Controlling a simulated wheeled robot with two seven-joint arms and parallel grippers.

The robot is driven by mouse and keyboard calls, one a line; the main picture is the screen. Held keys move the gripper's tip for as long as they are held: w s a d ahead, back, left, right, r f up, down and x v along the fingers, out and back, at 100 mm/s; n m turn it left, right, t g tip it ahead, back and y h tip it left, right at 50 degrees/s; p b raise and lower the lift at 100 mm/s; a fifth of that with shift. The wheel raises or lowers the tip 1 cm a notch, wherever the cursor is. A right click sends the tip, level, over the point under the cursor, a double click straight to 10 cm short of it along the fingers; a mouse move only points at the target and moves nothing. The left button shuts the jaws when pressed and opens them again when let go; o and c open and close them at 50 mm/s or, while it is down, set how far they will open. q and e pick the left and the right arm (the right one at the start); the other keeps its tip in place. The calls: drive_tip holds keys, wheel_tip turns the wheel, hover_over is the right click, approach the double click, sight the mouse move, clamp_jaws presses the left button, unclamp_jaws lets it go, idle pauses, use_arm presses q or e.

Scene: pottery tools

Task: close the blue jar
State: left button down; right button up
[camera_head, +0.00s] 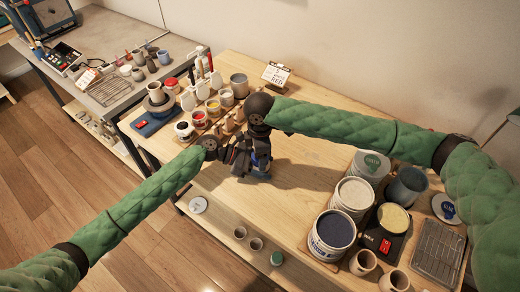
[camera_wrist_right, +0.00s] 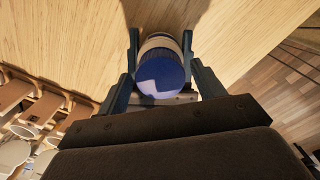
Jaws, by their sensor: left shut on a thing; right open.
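The blue jar (camera_head: 260,171) is at the middle of the wooden table, mostly hidden behind my grippers in the head view. In the right wrist view its round blue top (camera_wrist_right: 160,80) shows, with a pale wedge of light on it and a pale band behind. My right gripper (camera_wrist_right: 161,45) is open, with one finger on each side of the jar; a slim gap seems to show. My left gripper (camera_head: 238,160) reaches in from the left and is shut at the jar; its fingertips are hard to make out. Whether the lid is fully seated cannot be told.
A large tub of dark blue glaze (camera_head: 333,231) and other pots crowd the table's right side. Paint jars (camera_head: 185,130) and several brushes and bottles stand at the back left. Bare wood surrounds the blue jar.

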drive_tip(key=c, duration=1)
drive_tip(key=m, duration=0.6)
drive_tip(key=shift+m, duration=0.3)
drive_tip(key=o, duration=1.1)
drive_tip(key=shift+r, duration=2.25)
